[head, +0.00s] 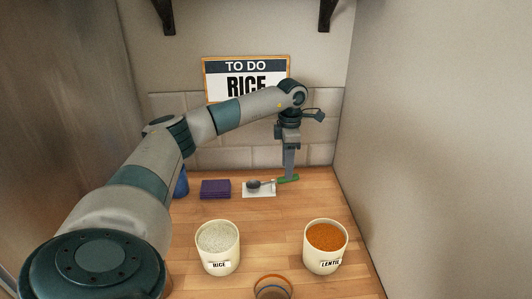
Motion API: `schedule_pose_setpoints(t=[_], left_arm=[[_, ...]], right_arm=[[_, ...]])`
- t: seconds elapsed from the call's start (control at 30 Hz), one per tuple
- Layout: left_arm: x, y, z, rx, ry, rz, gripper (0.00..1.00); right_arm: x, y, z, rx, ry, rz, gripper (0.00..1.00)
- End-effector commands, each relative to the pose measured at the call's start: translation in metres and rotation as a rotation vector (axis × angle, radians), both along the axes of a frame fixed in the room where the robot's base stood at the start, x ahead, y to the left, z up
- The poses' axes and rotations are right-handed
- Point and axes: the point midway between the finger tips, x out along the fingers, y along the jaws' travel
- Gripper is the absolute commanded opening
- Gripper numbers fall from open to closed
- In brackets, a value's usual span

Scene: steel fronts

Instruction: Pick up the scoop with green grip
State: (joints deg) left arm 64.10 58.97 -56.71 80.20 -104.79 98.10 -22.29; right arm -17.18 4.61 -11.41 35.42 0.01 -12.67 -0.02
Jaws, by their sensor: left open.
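The scoop with green grip lies at the back of the wooden counter. Its dark round head (254,184) is over a small white mat (258,192), and its green grip (288,179) points right, past the mat. My left gripper (289,174) comes down from above, open, with its fingertips right at the green grip. I cannot tell whether the fingers touch the grip or sit just above it. My right gripper is out of view.
A rice tub (218,245) and a lentil tub (326,245) stand nearer on the counter. A round vessel (273,289) is cut off at the bottom edge. A folded purple cloth (215,189) and a blue object (181,183) lie left of the mat. Walls close in both sides.

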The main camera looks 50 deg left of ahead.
Motion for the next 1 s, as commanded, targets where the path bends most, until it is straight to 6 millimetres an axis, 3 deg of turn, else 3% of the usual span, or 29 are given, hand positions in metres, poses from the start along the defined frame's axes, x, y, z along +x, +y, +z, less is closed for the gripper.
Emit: schedule_pose_setpoints(t=[0.57,1.0], left_arm=[[0.0,0.0,-0.012,0.001,0.001,0.0,0.42],[-0.001,0.0,-0.056,0.001,0.001,-0.001,0.42]], right_arm=[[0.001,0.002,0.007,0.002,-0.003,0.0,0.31],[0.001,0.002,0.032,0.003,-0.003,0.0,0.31]])
